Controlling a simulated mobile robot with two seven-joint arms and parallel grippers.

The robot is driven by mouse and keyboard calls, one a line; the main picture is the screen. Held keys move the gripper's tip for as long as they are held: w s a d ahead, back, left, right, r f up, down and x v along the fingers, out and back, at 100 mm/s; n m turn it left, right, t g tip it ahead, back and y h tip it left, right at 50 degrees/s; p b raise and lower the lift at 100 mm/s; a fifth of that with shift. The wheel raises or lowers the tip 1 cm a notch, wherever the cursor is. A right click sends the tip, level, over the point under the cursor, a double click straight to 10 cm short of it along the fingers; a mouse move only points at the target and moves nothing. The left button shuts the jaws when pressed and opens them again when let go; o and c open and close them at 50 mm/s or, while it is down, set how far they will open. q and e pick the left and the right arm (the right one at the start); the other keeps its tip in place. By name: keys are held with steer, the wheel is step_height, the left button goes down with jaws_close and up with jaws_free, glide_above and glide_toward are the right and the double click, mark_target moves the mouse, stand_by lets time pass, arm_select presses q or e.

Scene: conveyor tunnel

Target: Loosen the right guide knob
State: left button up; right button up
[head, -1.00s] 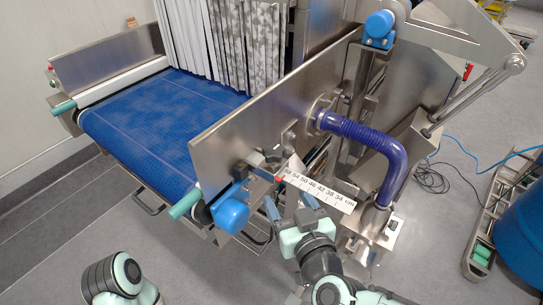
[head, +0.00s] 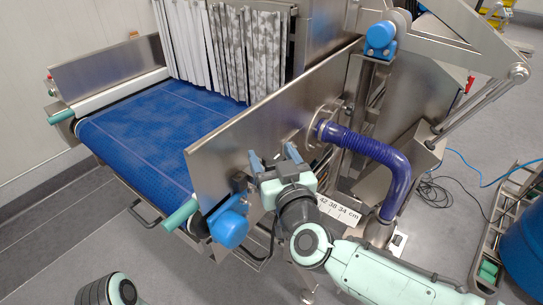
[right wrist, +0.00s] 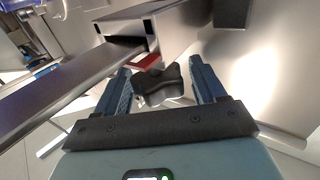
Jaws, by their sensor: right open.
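The right guide knob (right wrist: 158,84) is black and lobed. In the right wrist view it sits between the two blue fingers of my right gripper (right wrist: 162,78), with a visible gap on each side. In the head view my right gripper (head: 274,154) is open at the outer face of the steel side plate (head: 232,140), and it hides the knob there. A white centimetre scale (head: 341,211) shows partly beside my right arm. My left gripper is out of view; only part of my left arm shows at the lower left.
The blue conveyor belt (head: 145,130) runs behind the side plate toward the strip curtain (head: 235,50). A purple hose (head: 372,150) curves close to the right of my gripper. A blue motor cap (head: 229,229) juts out below left. A steel bar (right wrist: 65,92) passes beside the knob.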

steer(key=shift+w+a, duration=0.15)
steer(key=shift+w, duration=0.3)
steer(key=shift+c, duration=0.3)
steer(key=c, duration=0.9)
